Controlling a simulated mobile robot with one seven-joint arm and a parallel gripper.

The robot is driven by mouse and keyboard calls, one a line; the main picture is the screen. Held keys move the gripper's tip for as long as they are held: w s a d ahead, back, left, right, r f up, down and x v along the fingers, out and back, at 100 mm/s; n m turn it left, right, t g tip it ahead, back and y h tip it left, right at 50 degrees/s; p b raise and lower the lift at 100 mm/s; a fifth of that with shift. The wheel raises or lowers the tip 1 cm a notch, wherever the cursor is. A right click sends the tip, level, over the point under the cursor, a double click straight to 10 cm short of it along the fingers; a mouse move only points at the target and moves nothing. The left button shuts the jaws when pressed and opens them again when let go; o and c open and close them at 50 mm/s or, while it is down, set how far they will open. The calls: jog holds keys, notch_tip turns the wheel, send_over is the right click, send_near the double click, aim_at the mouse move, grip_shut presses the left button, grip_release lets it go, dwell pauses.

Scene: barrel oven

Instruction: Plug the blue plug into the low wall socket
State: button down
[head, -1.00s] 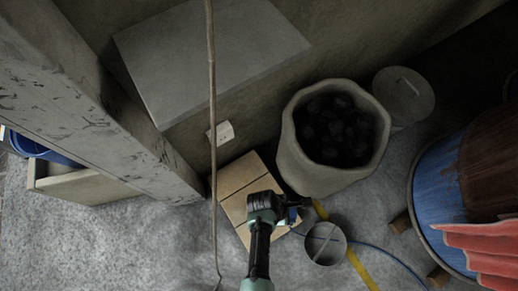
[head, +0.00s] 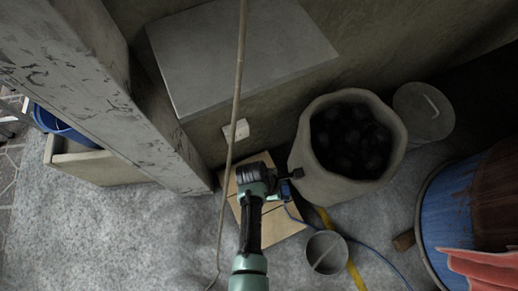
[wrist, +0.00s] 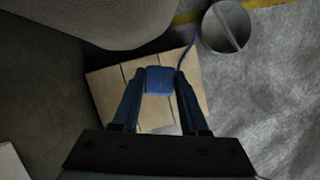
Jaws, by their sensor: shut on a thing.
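The blue plug (wrist: 159,80) is held between the two fingertips of my gripper (wrist: 161,86) in the wrist view. In the head view my gripper (head: 291,181) is above the tan box, with a little of the plug (head: 286,190) showing. A blue cable runs from the plug to the floor. The white wall socket (head: 236,130) is low on the wall, left of my gripper and apart from it. A pale corner at the lower left of the wrist view may be the socket; I cannot tell.
The tan box (head: 280,224) lies below my gripper. A pot of dark lumps (head: 303,172) stands close on the right. A thin pole (head: 230,160) stands left of my arm. A metal can (head: 325,255) and a blue barrel (head: 440,215) are farther right.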

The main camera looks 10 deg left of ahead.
jog(key=w+a+r+n+t, duration=0.1)
jog(key=w+a+r+n, duration=0.2)
jog(key=a, duration=0.8)
notch_tip(320, 180, up, 4)
jog(key=w, duration=0.2)
jog(key=shift+w+f+n+y, duration=0.2)
jog(key=shift+w+n+y, duration=0.15)
jog(key=shift+n+y, duration=0.05)
jog(key=shift+w+a+b, duration=0.55)
jog(key=shift+w+b, duration=0.25)
jog(key=shift+b, duration=0.15)
jog(key=shift+w+a+b, duration=0.55)
jog(key=shift+w+b, duration=0.3)
jog(key=shift+b, duration=0.05)
jog(key=shift+w+a+b, duration=0.55)
jog(key=shift+w+b, duration=0.25)
jog(key=shift+b, duration=0.15)
jog(key=shift+w+r+t, duration=0.1)
jog(key=shift+t, duration=0.2)
